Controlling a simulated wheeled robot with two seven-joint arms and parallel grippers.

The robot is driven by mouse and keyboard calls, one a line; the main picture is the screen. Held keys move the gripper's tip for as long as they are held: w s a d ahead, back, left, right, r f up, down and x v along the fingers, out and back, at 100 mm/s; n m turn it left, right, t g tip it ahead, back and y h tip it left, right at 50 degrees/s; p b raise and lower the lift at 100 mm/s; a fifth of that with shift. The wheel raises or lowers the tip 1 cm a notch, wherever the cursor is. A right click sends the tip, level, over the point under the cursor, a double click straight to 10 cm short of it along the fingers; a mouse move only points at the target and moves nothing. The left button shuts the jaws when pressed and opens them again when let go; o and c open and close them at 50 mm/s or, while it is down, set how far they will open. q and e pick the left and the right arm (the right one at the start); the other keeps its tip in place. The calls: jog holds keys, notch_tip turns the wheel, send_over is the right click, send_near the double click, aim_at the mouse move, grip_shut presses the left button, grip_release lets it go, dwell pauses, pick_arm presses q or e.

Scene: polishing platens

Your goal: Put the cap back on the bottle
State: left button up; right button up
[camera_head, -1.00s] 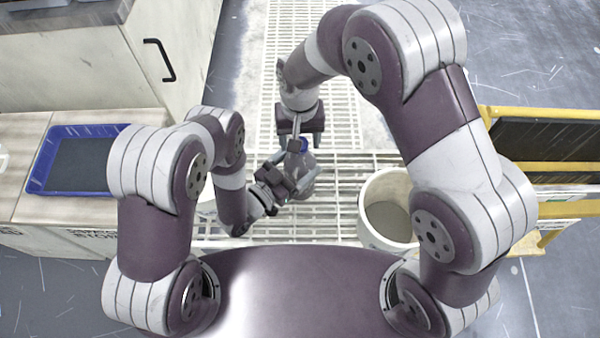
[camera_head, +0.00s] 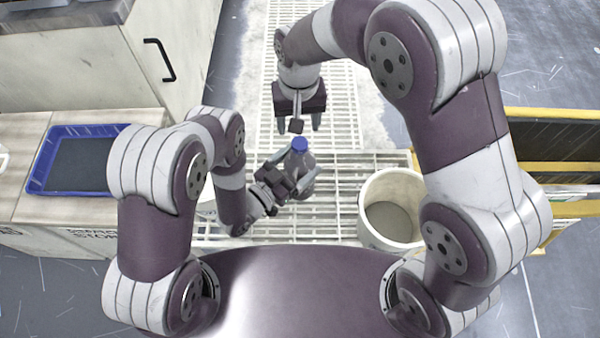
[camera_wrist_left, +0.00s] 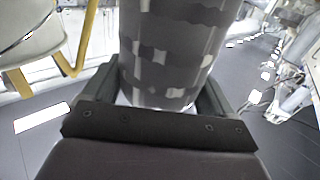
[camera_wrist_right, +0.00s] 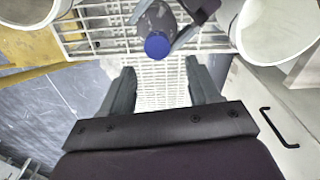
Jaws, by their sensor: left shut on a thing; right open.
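The grey bottle (camera_head: 304,170) is held in my left gripper (camera_head: 285,182), which is shut around its body. In the left wrist view the bottle (camera_wrist_left: 170,55) fills the space between the fingers. The blue cap (camera_head: 300,145) sits on top of the bottle; whether it is fully tightened cannot be told. In the right wrist view the cap (camera_wrist_right: 157,46) faces the camera, beyond the fingertips. My right gripper (camera_wrist_right: 157,75) is open and empty, a little apart from the cap. In the head view it is above the cap in the picture.
A white bucket (camera_head: 365,215) stands right of the bottle on the white grating (camera_head: 340,180). A blue tray (camera_head: 35,185) lies on the left cabinet top. Yellow rails (camera_head: 560,168) are at the right. Free grating lies between bottle and bucket.

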aim_at(300, 143)
notch_tip(300, 143, up, 2)
jog(key=n, duration=0.4)
jog(key=shift+n, duration=0.4)
jog(key=n, duration=0.2)
jog(key=shift+s+d+r+n, duration=0.1)
jog(key=shift+s+n, duration=0.15)
jog(key=shift+n, duration=0.05)
notch_tip(300, 143, down, 8)
jog(key=shift+f, duration=0.1)
jog(key=c, duration=1.1)
